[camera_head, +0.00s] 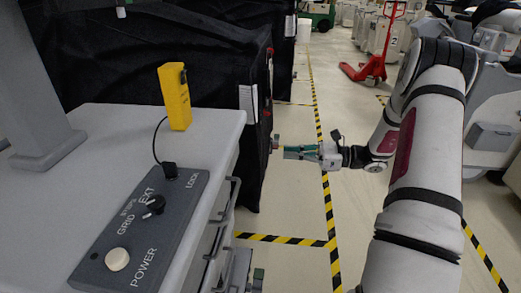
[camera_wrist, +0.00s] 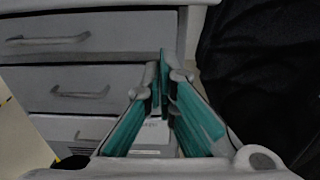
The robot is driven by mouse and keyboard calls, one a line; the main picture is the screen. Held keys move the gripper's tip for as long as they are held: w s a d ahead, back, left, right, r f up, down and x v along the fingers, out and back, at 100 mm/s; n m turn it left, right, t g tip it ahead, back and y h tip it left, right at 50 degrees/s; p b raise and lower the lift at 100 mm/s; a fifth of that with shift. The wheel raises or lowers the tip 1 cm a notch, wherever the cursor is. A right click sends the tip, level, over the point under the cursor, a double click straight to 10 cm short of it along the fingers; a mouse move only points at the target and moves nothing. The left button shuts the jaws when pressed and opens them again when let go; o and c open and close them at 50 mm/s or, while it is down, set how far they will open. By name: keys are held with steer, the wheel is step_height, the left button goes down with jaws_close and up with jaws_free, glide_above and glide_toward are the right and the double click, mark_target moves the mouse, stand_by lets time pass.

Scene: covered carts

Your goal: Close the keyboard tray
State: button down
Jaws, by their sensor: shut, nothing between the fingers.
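A grey cart (camera_head: 225,125) with a control panel on top fills the left of the head view. Bar handles (camera_head: 232,195) show along its right side. I cannot tell for certain which part is the keyboard tray. My gripper (camera_head: 283,146) is to the right of the cart, pointing left, with its fingers shut and empty. In the wrist view my gripper (camera_wrist: 163,70) has its teal fingers together in front of a stack of grey drawer fronts. The upper front (camera_wrist: 110,28) and the one below it (camera_wrist: 40,90) each carry a handle; a lower front is partly hidden by my fingers.
A black-covered cart (camera_head: 215,65) stands behind the grey cart; black cloth (camera_wrist: 245,70) also fills the wrist view's right side. The panel (camera_head: 150,225) and yellow box (camera_head: 174,95) sit on the grey top. Open floor (camera_head: 290,205) with striped tape lies right of the cart. A red pallet jack (camera_head: 375,62) stands farther back.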

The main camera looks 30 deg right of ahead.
steer(key=b+x, duration=0.1)
steer(key=x, duration=1.2)
steer(key=shift+w+r, duration=0.2)
steer(key=shift+w, duration=0.1)
steer(key=shift+a, duration=0.1)
steer(key=shift+x, duration=2.25)
steer(key=shift+w+r, duration=0.1)
steer(key=shift+r, duration=0.05)
